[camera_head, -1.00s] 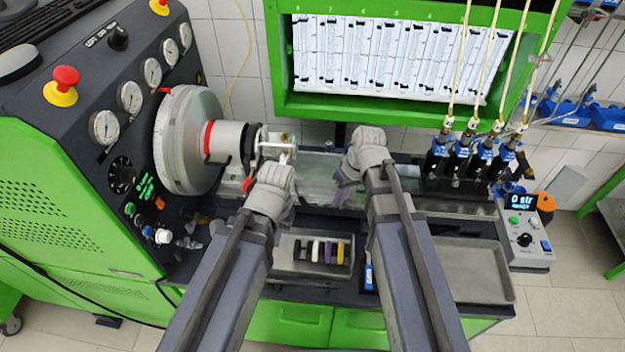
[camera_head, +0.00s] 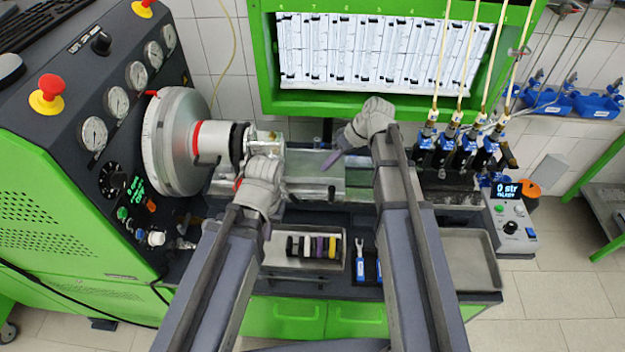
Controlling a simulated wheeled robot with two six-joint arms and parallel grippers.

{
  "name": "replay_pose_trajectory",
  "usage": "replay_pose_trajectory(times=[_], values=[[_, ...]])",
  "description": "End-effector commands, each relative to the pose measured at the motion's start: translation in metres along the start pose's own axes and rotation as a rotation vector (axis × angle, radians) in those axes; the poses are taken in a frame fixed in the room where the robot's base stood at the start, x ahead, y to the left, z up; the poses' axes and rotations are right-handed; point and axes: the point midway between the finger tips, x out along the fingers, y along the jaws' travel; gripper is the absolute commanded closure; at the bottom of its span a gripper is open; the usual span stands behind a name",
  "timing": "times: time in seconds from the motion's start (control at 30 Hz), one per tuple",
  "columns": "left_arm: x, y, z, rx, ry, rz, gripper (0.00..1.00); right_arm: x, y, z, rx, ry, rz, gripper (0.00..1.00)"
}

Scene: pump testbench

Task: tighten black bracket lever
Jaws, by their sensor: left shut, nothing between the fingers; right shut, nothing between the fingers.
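A black bracket (camera_head: 238,143) sits around the shaft to the right of the large silver disc on the test bench. I cannot make out its lever clearly; a small red part (camera_head: 238,184) shows just below it, partly behind my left wrist. My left gripper (camera_head: 266,229) is shut and empty, in front of the bench rail below the bracket, its fingers mostly hidden by my own wrist.
A tray (camera_head: 340,266) of coloured rings lies in front of the rail, beside blue-handled tools (camera_head: 360,262). An empty metal tray (camera_head: 472,255) lies to the right. Injectors with hoses (camera_head: 460,148) stand at the right rear. The gauge console (camera_head: 90,90) borders the left.

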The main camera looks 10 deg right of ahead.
Motion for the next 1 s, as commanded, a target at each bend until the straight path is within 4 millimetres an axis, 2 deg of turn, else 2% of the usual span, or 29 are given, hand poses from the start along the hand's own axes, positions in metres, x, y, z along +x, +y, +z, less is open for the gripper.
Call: replay_pose_trajectory(times=[0.2,0.6,0.67,0.7,0.8,1.0], values=[[0.033,0.003,-0.002,0.004,0.0,-0.001,1.0,0.036,0.003,0.003,-0.002,-0.001,0.0,1.0],[0.086,0.008,-0.005,0.015,0.0,-0.003,1.0,0.097,0.003,0.002,-0.001,-0.001,0.0,1.0],[0.091,0.008,-0.005,0.015,0.0,-0.003,1.0,0.104,0.002,0.002,-0.001,-0.001,0.0,1.0],[0.091,0.008,-0.005,0.015,0.0,-0.003,1.0,0.106,-0.007,0.004,-0.003,-0.002,0.0,1.0],[0.095,0.009,-0.006,0.015,0.0,-0.003,1.0,0.114,-0.016,0.006,-0.001,-0.001,0.0,1.0],[0.1,0.009,-0.006,0.014,0.0,-0.003,1.0,0.123,-0.026,0.007,0.0,-0.001,0.001,1.0]])
